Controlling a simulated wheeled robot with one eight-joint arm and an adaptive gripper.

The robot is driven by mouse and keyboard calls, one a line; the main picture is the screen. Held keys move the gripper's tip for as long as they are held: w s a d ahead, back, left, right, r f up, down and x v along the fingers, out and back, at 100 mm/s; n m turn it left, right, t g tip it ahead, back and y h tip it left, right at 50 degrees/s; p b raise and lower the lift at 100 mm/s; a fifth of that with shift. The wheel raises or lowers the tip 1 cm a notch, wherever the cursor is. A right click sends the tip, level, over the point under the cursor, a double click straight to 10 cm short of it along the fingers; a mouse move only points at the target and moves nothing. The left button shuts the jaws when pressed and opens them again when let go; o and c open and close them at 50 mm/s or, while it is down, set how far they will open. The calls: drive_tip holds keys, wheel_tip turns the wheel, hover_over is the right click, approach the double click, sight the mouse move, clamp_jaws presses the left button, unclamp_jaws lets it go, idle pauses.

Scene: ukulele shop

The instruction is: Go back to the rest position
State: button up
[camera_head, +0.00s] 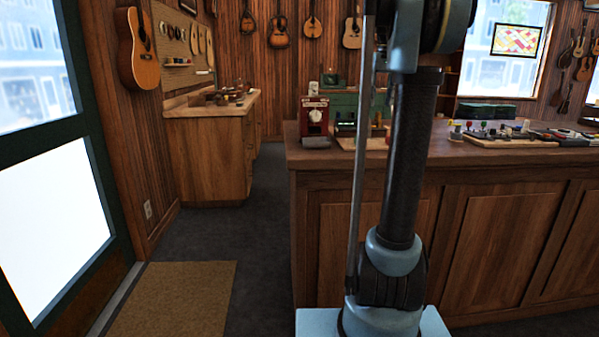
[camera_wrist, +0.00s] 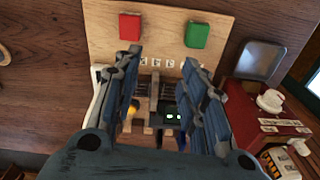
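My gripper (camera_wrist: 160,62) shows in the wrist view with its two blue-grey fingers spread apart. I see nothing held between them. Beyond the fingers is a light wooden board (camera_wrist: 105,28) on the counter, with a red block (camera_wrist: 130,27) and a green block (camera_wrist: 197,35) on it. A small device with green lights (camera_wrist: 172,116) shows in the gap between the fingers, partly hidden by them. In the head view my arm stands upright in front of the counter (camera_head: 300,160), and the gripper is out of sight.
A red machine (camera_head: 314,116) and a grey tray (camera_head: 316,142) stand near the counter's left end. Several small items lie on a board (camera_head: 490,142) at right. A glass door (camera_head: 50,170) is at left. Open floor (camera_head: 240,200) runs between the counter and a wooden cabinet (camera_head: 205,155).

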drive_tip(key=s+a+f, duration=0.3)
drive_tip(key=s+f, duration=0.8)
drive_tip(key=f, duration=0.1)
drive_tip(key=s+a+f+t, duration=0.1)
drive_tip(key=s+a+f, duration=0.2)
drive_tip(key=s+f, duration=0.9)
drive_tip(key=s+a+f, duration=0.3)
drive_tip(key=s+f, duration=0.8)
drive_tip(key=f, duration=0.2)
drive_tip(key=shift+s+a+n, duration=0.3)
drive_tip(key=shift+a, duration=0.05)
drive_tip(key=shift+w+f, duration=0.15)
drive_tip(key=shift+w, duration=0.3)
